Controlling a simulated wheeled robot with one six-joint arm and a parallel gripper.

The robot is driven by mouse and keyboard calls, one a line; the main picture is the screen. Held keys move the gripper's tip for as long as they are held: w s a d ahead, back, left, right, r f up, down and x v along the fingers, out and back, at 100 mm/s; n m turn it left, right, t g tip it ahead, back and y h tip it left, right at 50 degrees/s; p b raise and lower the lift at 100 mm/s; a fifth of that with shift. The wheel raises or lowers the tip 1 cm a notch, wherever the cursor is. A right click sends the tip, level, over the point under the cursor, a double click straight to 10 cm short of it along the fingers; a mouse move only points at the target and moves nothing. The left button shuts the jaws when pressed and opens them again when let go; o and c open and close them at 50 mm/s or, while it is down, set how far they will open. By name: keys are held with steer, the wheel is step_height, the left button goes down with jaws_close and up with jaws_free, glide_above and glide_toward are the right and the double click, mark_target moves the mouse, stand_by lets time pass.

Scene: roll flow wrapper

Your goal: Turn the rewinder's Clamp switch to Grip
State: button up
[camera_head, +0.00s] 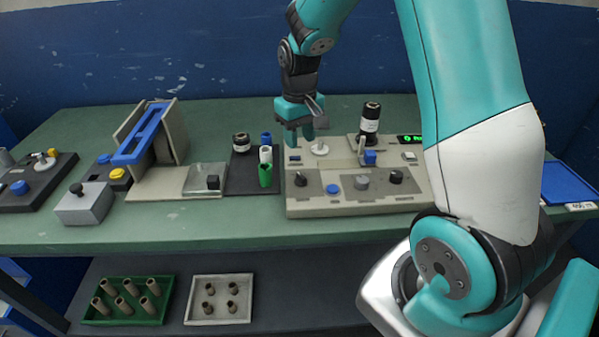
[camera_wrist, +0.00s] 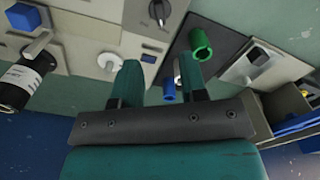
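The rewinder (camera_head: 345,204), a beige machine, stands right of centre on the bench. Its front panel has a left black knob (camera_head: 304,188), a blue button (camera_head: 333,189), a grey knob (camera_head: 362,183) and a right black knob (camera_head: 396,177). The labels are too small to read, so I cannot tell which is the Clamp switch. A black knob also shows at the top of the wrist view (camera_wrist: 160,10). My gripper (camera_head: 306,138) hangs above the rewinder's back left part, pointing down. Its two teal fingers (camera_wrist: 160,80) are apart, with nothing gripped.
A white spindle disc (camera_head: 319,148) sits just below my gripper. A black labelled roll (camera_head: 370,117) and a blue block (camera_head: 370,158) stand right of it. Green (camera_head: 265,175) and blue (camera_head: 266,138) cores stand left. My arm crosses the right side.

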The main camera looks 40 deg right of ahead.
mark_target(300, 174)
step_height(300, 174, down, 11)
steer(key=shift+r, duration=0.2)
jaws_close()
